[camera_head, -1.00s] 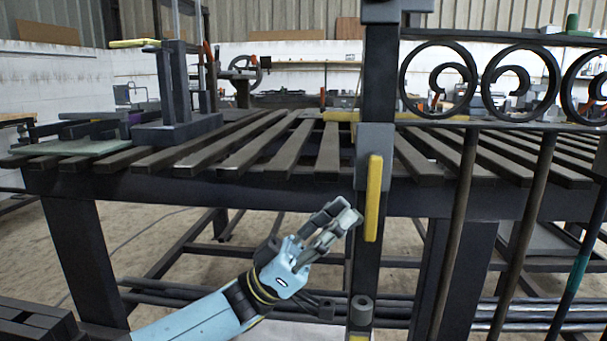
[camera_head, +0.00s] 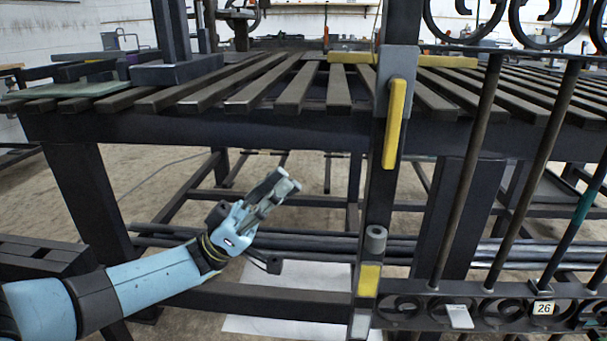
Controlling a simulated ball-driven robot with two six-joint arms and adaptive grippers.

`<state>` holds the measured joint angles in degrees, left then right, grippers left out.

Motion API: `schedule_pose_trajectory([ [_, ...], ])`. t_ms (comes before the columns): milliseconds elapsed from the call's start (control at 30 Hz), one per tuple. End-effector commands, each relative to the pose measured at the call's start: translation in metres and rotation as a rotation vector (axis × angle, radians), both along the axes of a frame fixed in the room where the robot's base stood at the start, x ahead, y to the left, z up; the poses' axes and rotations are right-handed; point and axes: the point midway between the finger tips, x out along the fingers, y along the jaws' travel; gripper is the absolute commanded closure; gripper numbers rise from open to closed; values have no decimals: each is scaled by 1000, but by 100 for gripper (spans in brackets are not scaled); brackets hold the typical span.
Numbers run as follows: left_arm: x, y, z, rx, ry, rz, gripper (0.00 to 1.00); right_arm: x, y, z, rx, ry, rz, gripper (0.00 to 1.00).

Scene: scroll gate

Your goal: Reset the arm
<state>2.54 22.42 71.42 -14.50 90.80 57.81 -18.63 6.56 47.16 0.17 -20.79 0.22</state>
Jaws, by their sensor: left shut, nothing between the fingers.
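My left arm comes in from the lower left, light blue with dark joints. My left gripper (camera_head: 283,187) is shut and empty, in front of the slatted table's open underside. It is left of the gate post and apart from it. The gate's yellow handle (camera_head: 395,124) sits upright on a grey plate on the dark post. My right gripper is not in view.
The dark slatted table (camera_head: 250,129) spans the view behind the arm. The scroll gate (camera_head: 492,170) with its bars and scrolls fills the right side. Long bars (camera_head: 330,243) lie below the table. A white sheet (camera_head: 290,312) lies on the floor.

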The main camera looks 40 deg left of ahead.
Motion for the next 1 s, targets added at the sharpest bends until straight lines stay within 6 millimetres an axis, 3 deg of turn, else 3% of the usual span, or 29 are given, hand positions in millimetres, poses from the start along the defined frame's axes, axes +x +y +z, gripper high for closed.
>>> schedule_pose_trajectory([
  [300, -3, 3, -3, 0, 2, 1, 100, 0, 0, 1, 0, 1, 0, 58],
  [400, -13, -2, -1, -19, 30, 3, 100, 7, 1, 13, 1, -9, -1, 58],
  [467, -25, -6, -11, -55, 98, 26, 100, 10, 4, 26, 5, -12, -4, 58],
  [567, -26, -3, -68, -80, 377, 218, 100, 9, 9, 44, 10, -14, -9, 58],
  [667, -35, 5, -146, -19, 666, 434, 100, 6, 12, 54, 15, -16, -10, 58],
  [733, -55, 9, -201, 56, 856, 557, 100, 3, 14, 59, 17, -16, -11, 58],
  [867, -115, 14, -294, 243, 1193, 720, 100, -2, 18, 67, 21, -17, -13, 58],
  [1000, -204, 12, -373, 493, 1528, 794, 100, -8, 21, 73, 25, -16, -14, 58],
])
